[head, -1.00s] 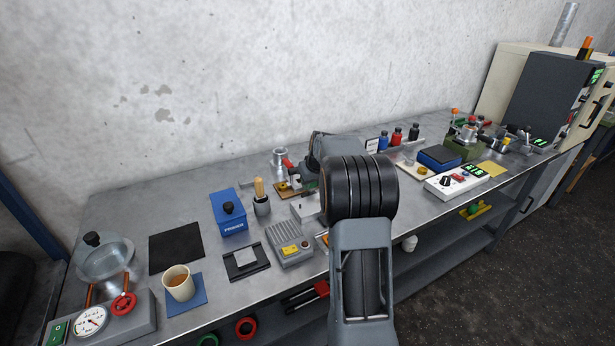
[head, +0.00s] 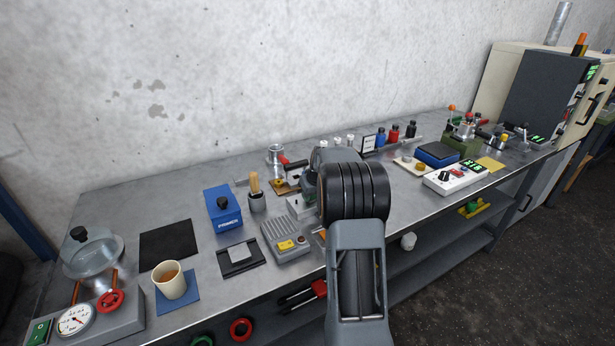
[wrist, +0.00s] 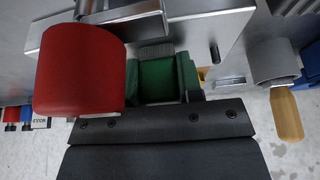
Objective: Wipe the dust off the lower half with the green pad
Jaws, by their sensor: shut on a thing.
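The green pad (wrist: 155,82) shows in the middle of the wrist view, just beyond the dark gripper body. My gripper (wrist: 162,94) is shut on it, though the fingertips are hard to make out. The lower half appears to be the pale metal block (wrist: 190,40) with an upright pin; the pad is at its edge in the picture, and I cannot tell whether they touch. In the head view the block (head: 299,207) shows partly beside my arm, which hides the gripper and pad. Dust is too small to tell.
A large red part (wrist: 80,72) on a metal bracket stands close by the pad. A metal cup with a wooden-handled brush (head: 256,190) and a grey box (head: 286,240) stand left of my arm. Blue and red bottles (head: 388,138) stand behind it. A mug (head: 171,281) is at front left.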

